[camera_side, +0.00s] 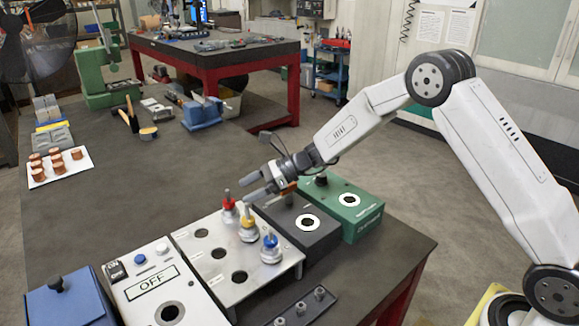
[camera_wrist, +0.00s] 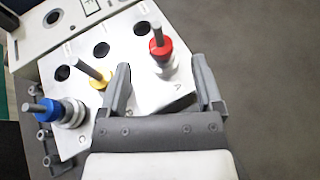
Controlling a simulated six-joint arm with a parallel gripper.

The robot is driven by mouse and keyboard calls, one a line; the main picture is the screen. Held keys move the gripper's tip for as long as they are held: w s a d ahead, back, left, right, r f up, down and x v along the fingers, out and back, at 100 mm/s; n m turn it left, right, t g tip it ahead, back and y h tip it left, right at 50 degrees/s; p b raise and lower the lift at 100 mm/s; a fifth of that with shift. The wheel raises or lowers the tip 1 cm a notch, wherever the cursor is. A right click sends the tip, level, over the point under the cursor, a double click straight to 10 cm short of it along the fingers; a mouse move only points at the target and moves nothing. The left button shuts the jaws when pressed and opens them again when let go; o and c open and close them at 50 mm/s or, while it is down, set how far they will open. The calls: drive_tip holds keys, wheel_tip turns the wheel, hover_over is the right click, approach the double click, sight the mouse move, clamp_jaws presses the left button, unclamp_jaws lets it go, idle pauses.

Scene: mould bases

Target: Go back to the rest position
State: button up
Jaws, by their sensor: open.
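My gripper (camera_side: 256,188) is open above the metal plate near its red plug. In the wrist view its two fingers (camera_wrist: 166,88) are spread apart with nothing held between them. The metal plate (camera_side: 195,232) carries a red plug (camera_side: 229,203), a yellow plug (camera_side: 247,229) and a blue plug (camera_side: 270,248), all upright along one side. The wrist view shows the red plug (camera_wrist: 160,46) ahead of the fingers and the yellow plug (camera_wrist: 98,76) just left of the left finger. The blue plug (camera_wrist: 44,110) is at the far left. Three dark holes in the plate are empty.
A black box (camera_side: 290,228) and a green box (camera_side: 362,206) stand right of the plate. A white box marked OFF (camera_side: 150,288) and a blue box (camera_side: 65,303) are left. A white tray (camera_side: 70,174) holds several copper pieces. The table middle (camera_side: 130,205) is clear.

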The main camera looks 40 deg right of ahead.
drive_tip(key=shift+s+r+n+g+h, duration=0.1)
drive_tip(key=shift+s+n+g+h, duration=0.25)
drive_tip(key=shift+s+n, duration=0.2)
drive_tip(key=s+d+n+g+h, duration=0.1)
drive_tip(key=s+n, duration=0.1)
drive_tip(key=s, duration=0.2)
drive_tip(key=s+d+f+n+g+h, duration=0.1)
drive_tip(key=s+n+h, duration=0.1)
drive_tip(key=s+n, duration=0.1)
drive_tip(key=s+d+n+g+h, duration=0.1)
drive_tip(key=s+n+h, duration=0.1)
drive_tip(key=s, duration=0.3)
drive_tip(key=shift+s+d+f+n+h, duration=0.25)
drive_tip(key=shift+f+n, duration=0.15)
drive_tip(key=shift+n, duration=0.25)
drive_tip(key=s+d+n+h, duration=0.3)
drive_tip(key=s+n, duration=0.3)
drive_tip(key=s, duration=0.1)
drive_tip(key=s+d+n+h, duration=0.3)
drive_tip(key=s+d+n, duration=0.1)
drive_tip(key=s+n, duration=0.3)
drive_tip(key=shift+s+d+f+n, duration=0.15)
drive_tip(key=shift+s+d+n, duration=0.15)
drive_tip(key=shift+s, duration=0.2)
drive_tip(key=shift+t, duration=0.25)
